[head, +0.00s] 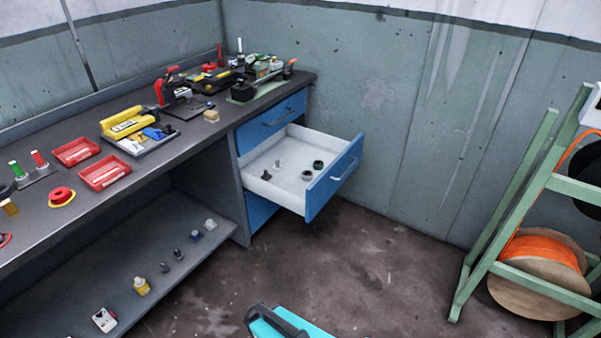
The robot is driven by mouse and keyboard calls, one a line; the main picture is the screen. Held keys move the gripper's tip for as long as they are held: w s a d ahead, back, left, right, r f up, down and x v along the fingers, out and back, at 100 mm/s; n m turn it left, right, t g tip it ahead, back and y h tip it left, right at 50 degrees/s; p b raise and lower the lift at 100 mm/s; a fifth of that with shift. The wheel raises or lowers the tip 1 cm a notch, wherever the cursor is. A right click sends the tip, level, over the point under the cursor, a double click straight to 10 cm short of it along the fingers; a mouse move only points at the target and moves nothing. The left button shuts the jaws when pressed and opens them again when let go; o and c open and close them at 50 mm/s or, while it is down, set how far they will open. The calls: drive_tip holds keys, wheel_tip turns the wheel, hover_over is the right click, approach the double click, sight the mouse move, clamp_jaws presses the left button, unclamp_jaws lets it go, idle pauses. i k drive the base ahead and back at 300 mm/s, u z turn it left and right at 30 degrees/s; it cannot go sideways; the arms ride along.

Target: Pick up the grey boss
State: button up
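I cannot tell for sure which piece is the grey boss. Several small parts lie in the open white-lined drawer (290,202): a dark grey piece (266,175), a thin upright grey pin (277,163), a small dark-rimmed ring (307,175) and a dark green round piece (318,165). On the lower shelf (100,280) stand two small grey pieces, one nearer (164,267) and one farther (179,254). All are too small to make out in detail. My gripper is not in view.
The bench top (60,222) holds red trays (104,171), a tray with a yellow tool (123,123) and a red-and-black device (173,88). A teal object with a dark handle (285,323) is at the bottom edge. A green rack with an orange cable reel (540,262) stands right. Floor between is clear.

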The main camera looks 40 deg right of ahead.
sight(307, 175)
drive_tip(key=z, duration=0.05)
drive_tip(key=i, duration=1.3)
drive_tip(key=z, duration=0.3)
